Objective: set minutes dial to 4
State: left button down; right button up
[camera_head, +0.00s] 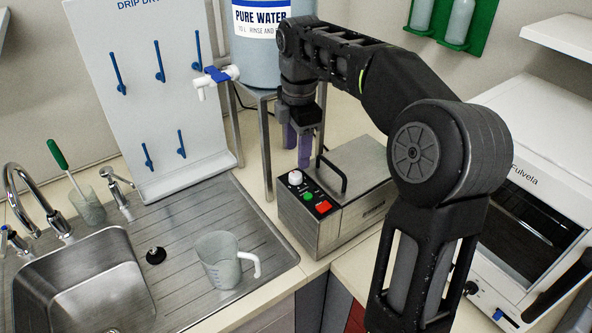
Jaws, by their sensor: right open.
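A steel box device (345,195) with a black lid handle stands on the counter in the middle. Its front panel carries a white round dial (295,178), a green button (308,197) and a red button (323,206). The dial's markings and pointer are too small to read. My right gripper (298,155) has purple fingers pointing down. It is open and appears above and behind the white dial, apart from it. Nothing shows between its fingers. My left gripper is not in view.
A metal stand (266,140) with a pure water tank (260,45) is behind the device. A white oven (530,190) with its own dark knob (470,287) stands right. A sink (80,280) and a clear jug (222,262) are left. My right arm crosses above the device.

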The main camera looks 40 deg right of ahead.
aim_at(297, 174)
jog(key=shift+f+b, duration=0.4)
jog(key=shift+f, duration=0.55)
jog(key=shift+w+f+p, duration=0.15)
jog(key=shift+f+p, duration=0.4)
jog(key=shift+f, duration=2)
jog(key=shift+c, duration=0.3)
grip_shut()
